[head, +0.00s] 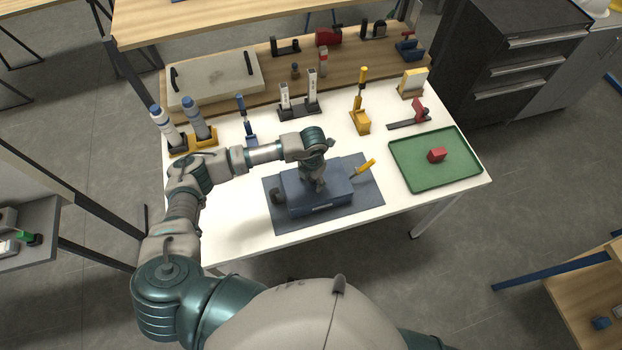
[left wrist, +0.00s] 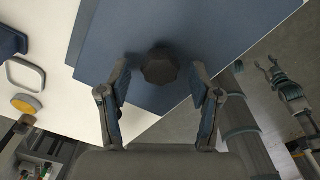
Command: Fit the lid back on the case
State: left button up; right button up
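A blue case (head: 335,203) stands on a dark mat on the white table in the head view. Its flat blue top, which looks like the lid (left wrist: 215,40), fills much of the left wrist view; I cannot tell whether it is seated. A dark faceted knob (left wrist: 160,67) stands on this blue surface. My left gripper (head: 316,186) is over the case. In the left wrist view its fingers (left wrist: 160,98) are apart, one on each side below the knob, and hold nothing. My right gripper (left wrist: 270,68) shows small at the right, fingers apart and empty, away from the case.
The dark mat (head: 368,200) also bears a yellow-handled tool (head: 363,169) right of the case and a dark rounded object (head: 278,196) at its left. A green tray (head: 410,177) with a red block (head: 437,155) is at right. Tools in holders line the back.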

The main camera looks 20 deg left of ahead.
pick_arm(q)
jog(key=shift+r, duration=0.25)
notch_tip(320, 180, up, 11)
jog(key=shift+w+r, duration=0.2)
jog(key=shift+d, duration=0.1)
dwell(0.5)
